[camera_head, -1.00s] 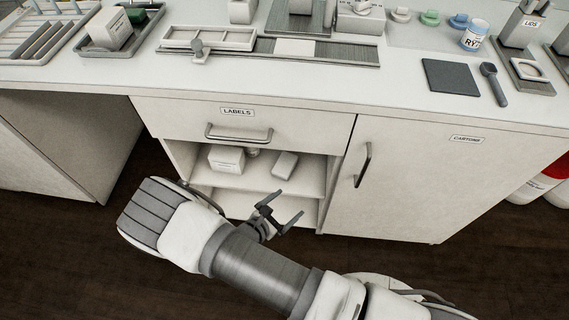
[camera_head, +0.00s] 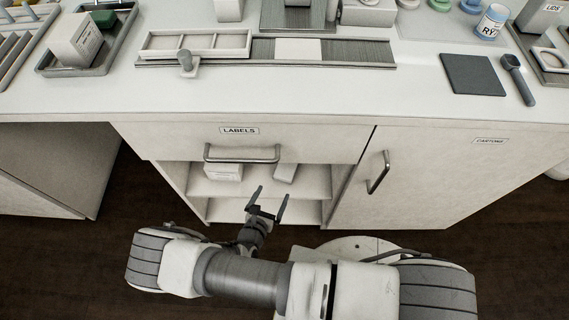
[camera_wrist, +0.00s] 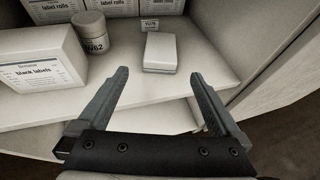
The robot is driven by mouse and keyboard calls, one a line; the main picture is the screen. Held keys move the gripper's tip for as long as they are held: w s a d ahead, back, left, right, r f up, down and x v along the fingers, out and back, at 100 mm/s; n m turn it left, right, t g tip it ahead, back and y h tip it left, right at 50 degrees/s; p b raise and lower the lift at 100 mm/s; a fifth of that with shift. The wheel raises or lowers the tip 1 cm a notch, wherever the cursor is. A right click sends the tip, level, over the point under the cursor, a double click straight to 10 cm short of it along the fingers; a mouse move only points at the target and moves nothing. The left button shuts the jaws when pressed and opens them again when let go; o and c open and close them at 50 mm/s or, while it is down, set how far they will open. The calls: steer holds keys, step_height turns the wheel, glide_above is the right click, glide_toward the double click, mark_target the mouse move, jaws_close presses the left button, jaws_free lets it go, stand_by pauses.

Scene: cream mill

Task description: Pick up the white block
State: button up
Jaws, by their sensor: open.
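A small white block (camera_wrist: 160,52) with rounded edges lies flat on the upper shelf of the open cabinet bay. In the head view the block (camera_head: 284,173) shows just below the drawer handle, its back part hidden. My gripper (camera_head: 270,195) is open and empty, low in front of the bay. In the wrist view my gripper (camera_wrist: 160,78) has its two fingers spread, pointing toward the block, which appears between and beyond the fingertips. The fingers do not touch it.
The LABELS drawer handle (camera_head: 242,153) juts out above the bay. A cabinet door (camera_head: 430,175) bounds the right side.

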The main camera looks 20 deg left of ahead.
mark_target(285, 170)
steer(key=b+x, duration=0.2)
steer(key=x, duration=0.9)
steer(key=shift+w+b, duration=0.1)
steer(key=shift+b, duration=0.2)
steer(key=b+x, duration=0.2)
steer(key=x, duration=0.3)
steer(key=shift+w+f, duration=0.1)
steer(key=shift+f, duration=0.05)
steer(key=c, duration=1.2)
